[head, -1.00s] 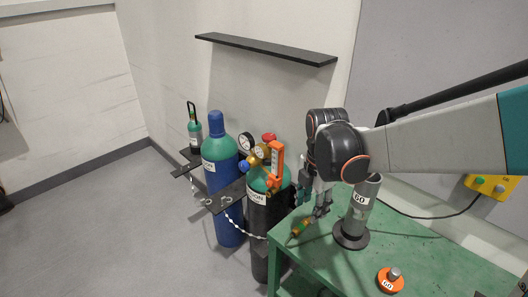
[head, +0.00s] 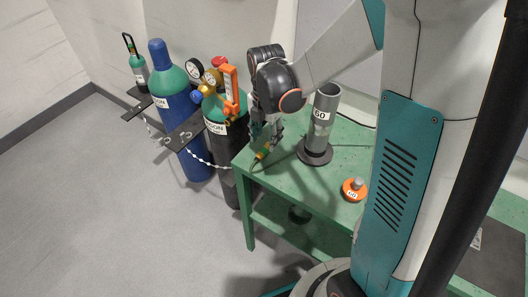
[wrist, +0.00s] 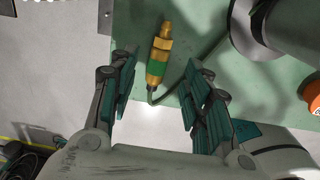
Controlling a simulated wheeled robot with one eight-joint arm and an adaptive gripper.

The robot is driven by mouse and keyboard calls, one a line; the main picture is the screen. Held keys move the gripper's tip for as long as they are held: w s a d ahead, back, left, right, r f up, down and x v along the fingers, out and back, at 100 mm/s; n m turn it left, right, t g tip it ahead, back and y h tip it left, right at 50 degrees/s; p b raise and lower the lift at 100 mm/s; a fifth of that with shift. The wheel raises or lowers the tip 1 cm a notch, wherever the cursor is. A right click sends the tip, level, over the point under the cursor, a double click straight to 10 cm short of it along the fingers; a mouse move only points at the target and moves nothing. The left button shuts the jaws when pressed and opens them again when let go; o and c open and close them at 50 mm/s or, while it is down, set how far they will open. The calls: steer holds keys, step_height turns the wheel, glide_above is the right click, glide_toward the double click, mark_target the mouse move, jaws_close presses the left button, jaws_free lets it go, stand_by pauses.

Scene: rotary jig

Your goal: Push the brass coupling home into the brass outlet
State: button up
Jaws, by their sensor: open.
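The brass coupling (wrist: 161,48) with a green band lies on the green table near its edge, with a thin dark hose bending from its lower end. It also shows small in the head view (head: 262,154). My gripper (wrist: 160,66) is open in the wrist view, one finger on each side of the coupling's lower part, with visible gaps and nothing held. In the head view my gripper (head: 267,136) hangs over the table's near-left corner. A brass regulator (head: 211,78) with gauges sits on the dark cylinder; I cannot make out its outlet clearly.
A grey tube marked 60 (head: 322,122) stands on the green table (head: 300,185) right of my gripper, with an orange-based weight (head: 354,189) nearby. A blue cylinder (head: 178,120) and an orange flowmeter (head: 231,90) stand left and behind. The floor at left is clear.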

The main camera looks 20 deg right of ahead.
mark_target(265, 148)
step_height(265, 148, down, 5)
steer(key=shift+a+b, duration=0.1)
steer(key=shift+b, duration=1)
steer(key=shift+r, duration=0.1)
jaws_close()
